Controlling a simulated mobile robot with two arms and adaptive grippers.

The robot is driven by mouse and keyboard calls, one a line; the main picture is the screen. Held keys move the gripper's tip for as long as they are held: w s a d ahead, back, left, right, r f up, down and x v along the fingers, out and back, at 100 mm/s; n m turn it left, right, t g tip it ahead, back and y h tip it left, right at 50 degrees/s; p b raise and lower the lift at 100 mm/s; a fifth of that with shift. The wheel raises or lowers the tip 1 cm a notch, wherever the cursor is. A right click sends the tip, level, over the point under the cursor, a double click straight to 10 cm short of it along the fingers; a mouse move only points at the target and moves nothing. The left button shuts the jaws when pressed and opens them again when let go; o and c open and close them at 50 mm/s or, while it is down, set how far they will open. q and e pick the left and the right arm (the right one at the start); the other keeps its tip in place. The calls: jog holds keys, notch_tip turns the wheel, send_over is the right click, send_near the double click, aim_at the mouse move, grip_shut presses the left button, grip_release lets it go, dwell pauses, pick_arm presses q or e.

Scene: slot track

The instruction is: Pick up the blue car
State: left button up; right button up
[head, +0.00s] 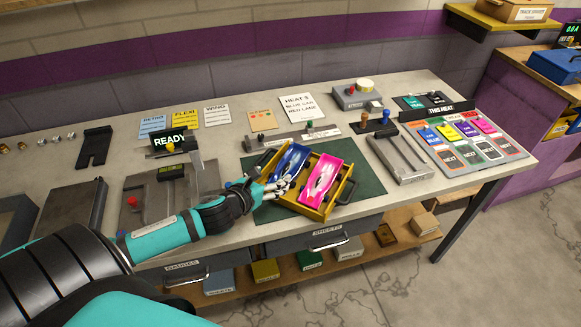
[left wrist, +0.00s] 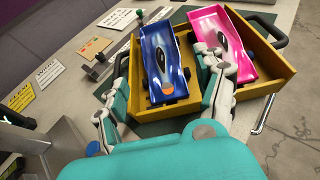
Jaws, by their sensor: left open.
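The blue car (head: 291,159) lies in the left half of a yellow tray (head: 303,209), which sits on a dark green mat. A pink car (head: 324,180) lies in the same tray, to the right of the blue one. In the left wrist view, the blue car (left wrist: 165,60) sits between the spread fingers of my left gripper (left wrist: 167,85), which is open. One finger is at its left by the tray wall, the other in front of the gap between the cars. In the head view, the left gripper (head: 277,188) is at the blue car's near end. My right gripper is not in view.
A grey measuring stand with a READY display (head: 170,137) stands left of the tray. A grey block (head: 400,157) and lane cards (head: 465,140) lie to the right. Dark handles (head: 347,191) stick out from the tray. Drawers are below the bench's front edge.

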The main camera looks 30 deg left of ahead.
aim_at(290, 161)
pick_arm(q)
jog(key=x, duration=0.7)
jog(key=shift+p, duration=0.4)
jog(key=shift+w+p, duration=0.3)
jog(key=shift+w, duration=0.3)
jog(key=x, duration=0.3)
jog(key=shift+w+a+p, duration=0.15)
jog(key=shift+w+p, duration=0.1)
jog(key=shift+p, duration=0.15)
jog(key=shift+w+f, duration=0.25)
jog(key=shift+w, duration=0.2)
jog(key=shift+s, duration=0.1)
jog(key=c, duration=0.8)
jog(key=shift+c, duration=0.8)
jog(key=shift+r, duration=0.1)
